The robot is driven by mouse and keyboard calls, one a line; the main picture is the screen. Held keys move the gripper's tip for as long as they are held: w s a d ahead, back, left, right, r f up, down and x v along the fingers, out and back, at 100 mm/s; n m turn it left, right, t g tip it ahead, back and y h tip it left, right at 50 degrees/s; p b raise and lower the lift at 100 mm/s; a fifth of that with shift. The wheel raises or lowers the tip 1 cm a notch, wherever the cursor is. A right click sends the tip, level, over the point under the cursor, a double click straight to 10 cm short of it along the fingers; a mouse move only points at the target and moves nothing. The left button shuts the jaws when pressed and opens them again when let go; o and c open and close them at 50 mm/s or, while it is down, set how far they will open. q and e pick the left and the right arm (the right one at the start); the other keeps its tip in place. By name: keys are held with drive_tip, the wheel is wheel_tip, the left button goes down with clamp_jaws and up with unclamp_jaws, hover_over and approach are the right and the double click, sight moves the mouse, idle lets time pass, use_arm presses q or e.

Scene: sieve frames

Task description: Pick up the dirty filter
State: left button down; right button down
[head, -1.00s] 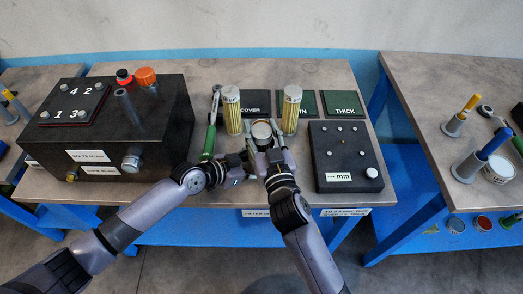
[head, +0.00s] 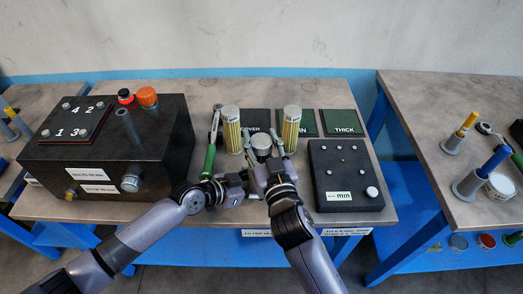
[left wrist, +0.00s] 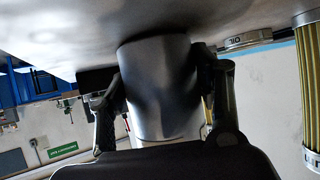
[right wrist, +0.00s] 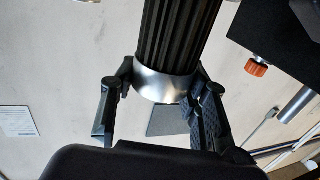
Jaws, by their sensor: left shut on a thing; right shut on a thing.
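A dark pleated filter with a smooth silver end cap (right wrist: 180,35) shows in the right wrist view. My right gripper (right wrist: 155,100) is shut around its cap end. In the head view my right gripper (head: 262,162) is over the table's front middle, with a silver round top (head: 261,142) between its fingers. My left gripper (head: 240,188) is just left of it, low at the table's front edge. In the left wrist view my left gripper (left wrist: 165,105) is shut on a smooth grey cylinder (left wrist: 160,85). The arms hide much of both held things in the head view.
Two yellow pleated filters (head: 232,132) (head: 291,130) stand close behind the grippers. A green-handled ratchet (head: 210,158) lies at left. A large black box (head: 110,150) stands further left, a black measuring block (head: 345,175) at right. Labelled tiles (head: 343,122) lie behind.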

use_arm(q)
drive_tip(key=shift+c, duration=2.2)
unclamp_jaws()
use_arm(e)
wheel_tip(320, 180, up, 15)
drive_tip(key=shift+f, duration=0.2)
